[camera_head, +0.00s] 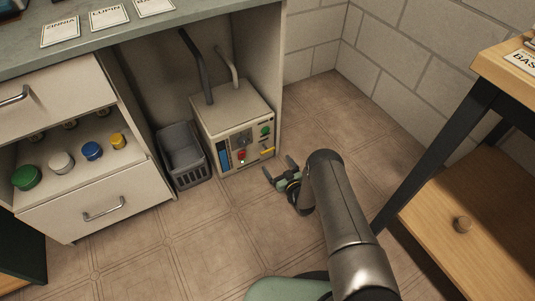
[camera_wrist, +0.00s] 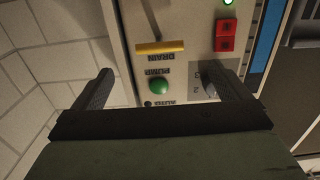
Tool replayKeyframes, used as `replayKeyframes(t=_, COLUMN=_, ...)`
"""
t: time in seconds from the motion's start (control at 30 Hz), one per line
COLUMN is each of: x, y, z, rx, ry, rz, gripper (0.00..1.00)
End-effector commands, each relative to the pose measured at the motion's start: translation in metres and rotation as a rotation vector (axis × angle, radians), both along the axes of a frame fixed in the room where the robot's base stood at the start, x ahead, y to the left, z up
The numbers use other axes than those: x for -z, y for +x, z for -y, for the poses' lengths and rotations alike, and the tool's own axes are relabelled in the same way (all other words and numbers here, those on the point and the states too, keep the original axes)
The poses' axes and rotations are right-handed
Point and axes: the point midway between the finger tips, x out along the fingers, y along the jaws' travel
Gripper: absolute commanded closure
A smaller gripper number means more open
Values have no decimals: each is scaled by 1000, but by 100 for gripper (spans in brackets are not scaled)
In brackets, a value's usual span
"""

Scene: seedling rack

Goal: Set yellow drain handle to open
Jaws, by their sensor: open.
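The yellow drain handle (camera_head: 267,151) sits low on the right side of the front panel of a cream control box (camera_head: 232,105). In the wrist view the yellow handle (camera_wrist: 160,47) lies across the picture beside the upside-down word DRAIN, close to a slot in the panel. My gripper (camera_head: 281,172) is open and empty in front of the box's lower right, apart from the handle. In the wrist view my gripper's fingers (camera_wrist: 168,88) are spread wide, with the handle between and beyond them. Whether the handle is set to open or closed I cannot tell.
The panel also carries a green button (camera_wrist: 158,87) marked PUMP and a red switch (camera_wrist: 226,35). A grey basket (camera_head: 183,155) stands left of the box. The cabinet's side panel (camera_head: 270,60) stands right of it. A wooden table (camera_head: 505,75) is at right. Floor in front is clear.

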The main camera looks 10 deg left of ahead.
Motion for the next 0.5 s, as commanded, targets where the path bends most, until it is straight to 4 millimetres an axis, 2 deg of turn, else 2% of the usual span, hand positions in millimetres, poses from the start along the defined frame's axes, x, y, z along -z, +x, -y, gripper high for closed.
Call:
replayKeyframes(t=0.2, x=4, y=40, z=-28, rx=-1, ry=0, rz=4, gripper=4)
replayKeyframes(t=0.5, x=2, y=73, z=-51, rx=1, ry=0, rz=0, gripper=4)
